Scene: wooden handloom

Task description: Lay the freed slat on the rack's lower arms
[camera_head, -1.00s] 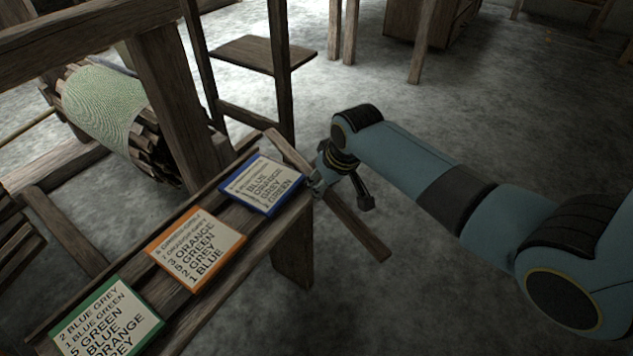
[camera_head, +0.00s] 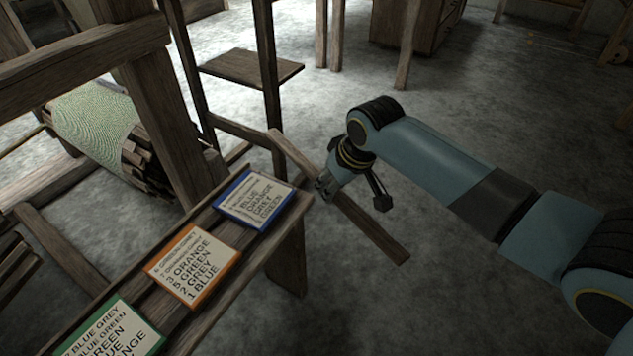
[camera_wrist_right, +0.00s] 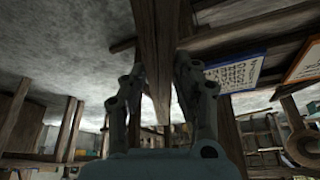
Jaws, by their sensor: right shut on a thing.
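A long wooden slat (camera_head: 371,229) is held slanting in the air to the right of the loom's bench. My right gripper (camera_head: 325,187) is shut on it near its middle, with the slat sticking out on both sides. In the right wrist view the slat (camera_wrist_right: 158,40) runs between the two fingers of my right gripper (camera_wrist_right: 160,75). My left gripper is not in view. I cannot make out the rack or its lower arms in these frames.
The loom's bench (camera_head: 235,262) carries a blue-framed card (camera_head: 254,200), an orange-framed card (camera_head: 193,266) and a green-framed card (camera_head: 112,332). A loom post (camera_head: 170,120) and the cloth roller (camera_head: 95,122) stand left. A small wooden seat (camera_head: 250,67) stands behind. Open floor lies right.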

